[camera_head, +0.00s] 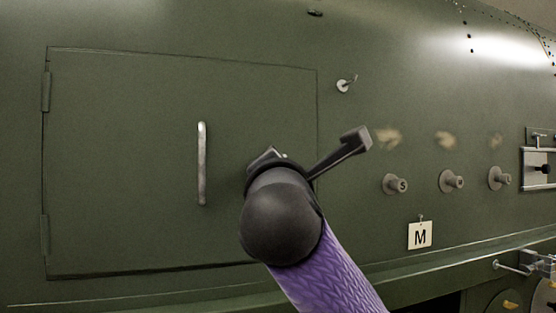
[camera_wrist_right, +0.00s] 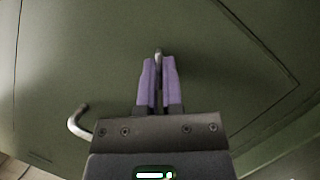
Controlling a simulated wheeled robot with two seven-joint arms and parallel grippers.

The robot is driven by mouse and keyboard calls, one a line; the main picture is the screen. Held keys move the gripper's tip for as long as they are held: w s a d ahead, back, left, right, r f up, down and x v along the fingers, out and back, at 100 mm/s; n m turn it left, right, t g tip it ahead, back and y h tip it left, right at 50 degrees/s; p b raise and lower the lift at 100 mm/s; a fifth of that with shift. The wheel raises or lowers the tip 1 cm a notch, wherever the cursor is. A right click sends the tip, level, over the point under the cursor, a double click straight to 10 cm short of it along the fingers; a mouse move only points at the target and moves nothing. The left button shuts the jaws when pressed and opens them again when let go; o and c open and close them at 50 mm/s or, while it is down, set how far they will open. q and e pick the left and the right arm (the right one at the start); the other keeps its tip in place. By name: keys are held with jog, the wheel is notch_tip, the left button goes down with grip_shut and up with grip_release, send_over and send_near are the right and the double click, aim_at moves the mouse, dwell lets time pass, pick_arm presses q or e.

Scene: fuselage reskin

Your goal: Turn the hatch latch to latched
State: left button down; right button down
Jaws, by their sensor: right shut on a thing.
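The green hatch (camera_head: 120,160) sits flush in the fuselage side, closed as far as I can see. It has hinges on its left edge and a pale vertical handle (camera_head: 202,164) near its middle. My right arm covers the hatch's right part in the head view, and its fingertips are hidden there. In the right wrist view, the purple finger pads of my right gripper (camera_wrist_right: 159,72) are closed together on a small grey latch (camera_wrist_right: 158,52). Only the latch's tip shows, so its angle cannot be told. The handle (camera_wrist_right: 77,123) also shows there, left of the gripper. My left gripper is not in view.
A small peg (camera_head: 345,85) sticks out above and right of the hatch. Several grey knobs (camera_head: 452,181) project from the skin to the right, with an M tag (camera_head: 420,235) below them. A ledge runs along the bottom.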

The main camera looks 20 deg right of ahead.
jog(key=shift+r+m+g+h+p, duration=0.2)
jog(key=shift+m+g+p, duration=0.5)
jog(key=shift+m, duration=1.45)
jog(key=shift+f+m+g+h+p, duration=0.1)
jog(key=shift+m+g+h+p, duration=0.25)
jog(key=shift+m+g, duration=1.25)
jog(key=shift+m+t, duration=0.6)
jog(key=shift+m, duration=0.05)
jog(key=c, duration=0.8)
grip_release()
